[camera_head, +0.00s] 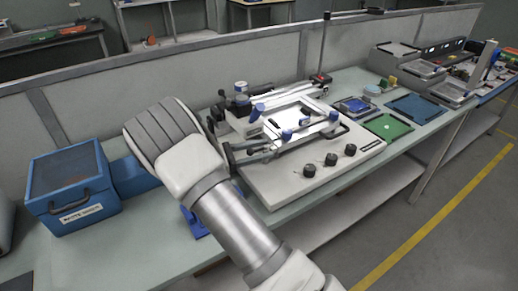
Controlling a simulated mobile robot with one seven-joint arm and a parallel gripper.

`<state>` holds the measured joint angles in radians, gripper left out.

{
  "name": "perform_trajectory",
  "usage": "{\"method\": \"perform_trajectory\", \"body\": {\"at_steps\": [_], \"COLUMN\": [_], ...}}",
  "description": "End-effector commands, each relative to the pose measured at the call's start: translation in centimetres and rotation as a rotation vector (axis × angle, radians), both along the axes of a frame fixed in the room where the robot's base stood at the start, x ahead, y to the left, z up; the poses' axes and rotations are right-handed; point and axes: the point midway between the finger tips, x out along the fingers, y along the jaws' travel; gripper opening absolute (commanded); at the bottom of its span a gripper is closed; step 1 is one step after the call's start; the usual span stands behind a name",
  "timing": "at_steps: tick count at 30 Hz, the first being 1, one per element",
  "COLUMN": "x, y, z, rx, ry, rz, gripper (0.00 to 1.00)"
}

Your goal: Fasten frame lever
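The white machine (310,190) stands on the bench in the middle of the view. Its frame (283,121) lies roughly flat on top, with rails and several blue-ended parts around it. A blue handle (257,111) sticks up at a slant at the frame's left side. Blue knobs show at the frame's front (286,135) and right (334,116). I cannot tell which of these is the frame lever or whether it is fastened. My arm crosses in front of the machine's left side and hides part of it. My gripper is not visible.
A blue box (72,186) with a handle stands at the left of the bench. Green (388,127) and blue (416,108) trays lie to the right. Black knobs (330,159) line the machine's front. A thin post (325,45) rises behind it. A low grey partition (200,75) runs behind the bench.

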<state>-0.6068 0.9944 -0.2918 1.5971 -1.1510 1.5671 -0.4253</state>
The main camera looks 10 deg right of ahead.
Motion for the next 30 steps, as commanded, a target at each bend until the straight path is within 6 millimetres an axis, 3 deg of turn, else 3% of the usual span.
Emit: {"method": "perform_trajectory", "body": {"at_steps": [3, 13, 24, 30], "x": [-0.1, 0.0, -0.7, -1.1], "y": [-0.2, 0.9, 8.2, 11.0], "z": [-0.1, 0.0, -0.1, -0.1], "rx": [-0.001, 0.002, 0.001, 0.000], "ry": [0.002, -0.002, -0.001, -0.001], "rz": [-0.006, 0.004, 0.003, -0.001], "gripper": [0.56, 0.56, 0.56, 0.56]}}
